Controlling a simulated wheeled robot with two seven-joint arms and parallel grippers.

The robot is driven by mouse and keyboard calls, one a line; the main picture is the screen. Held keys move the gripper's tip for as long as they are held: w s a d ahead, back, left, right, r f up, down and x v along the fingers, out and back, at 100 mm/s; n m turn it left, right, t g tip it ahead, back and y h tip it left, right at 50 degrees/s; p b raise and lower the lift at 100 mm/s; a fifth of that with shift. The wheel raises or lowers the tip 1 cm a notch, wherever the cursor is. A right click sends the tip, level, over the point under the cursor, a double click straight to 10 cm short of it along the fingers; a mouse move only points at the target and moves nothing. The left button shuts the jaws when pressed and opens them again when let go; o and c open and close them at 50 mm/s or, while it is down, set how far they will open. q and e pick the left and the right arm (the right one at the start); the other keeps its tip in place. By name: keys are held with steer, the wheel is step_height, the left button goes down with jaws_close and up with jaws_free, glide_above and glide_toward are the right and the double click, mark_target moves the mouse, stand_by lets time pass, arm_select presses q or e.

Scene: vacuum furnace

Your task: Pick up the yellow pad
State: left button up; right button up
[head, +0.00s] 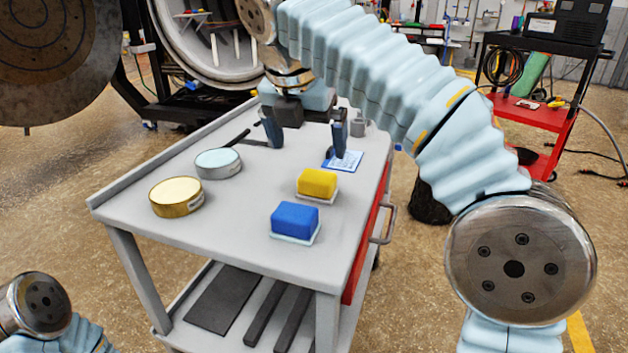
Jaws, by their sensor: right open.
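The yellow pad (317,183) sits on a small pale tray on top of the grey cart (230,243), right of the middle. A blue pad (295,219) on a similar tray lies nearer the front edge. My right gripper (306,148) is open and empty, its two dark fingers pointing down and spread apart. It is behind the yellow pad in the picture, above the far part of the cart top. My left arm shows only in the lower left corner, and its gripper is not in view.
A gold-rimmed round tin (176,197) and a grey-blue tin (218,163) stand left of the pads. A blue and white card (343,161) and a grey cup (357,127) lie behind. The open round furnace (215,50) stands beyond the cart. The cart's front left top is clear.

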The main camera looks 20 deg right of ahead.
mark_target(317, 176)
steer(key=b+x, duration=0.1)
steer(key=x, duration=0.4)
steer(key=shift+f, duration=0.1)
steer(key=x, duration=0.2)
steer(key=b+x, duration=0.2)
steer(key=x, duration=0.1)
steer(key=shift+w+d+f, duration=0.15)
steer(key=shift+d+f, duration=0.05)
steer(key=shift+d, duration=0.15)
steer(key=shift+c, duration=0.5)
steer(key=c, duration=1)
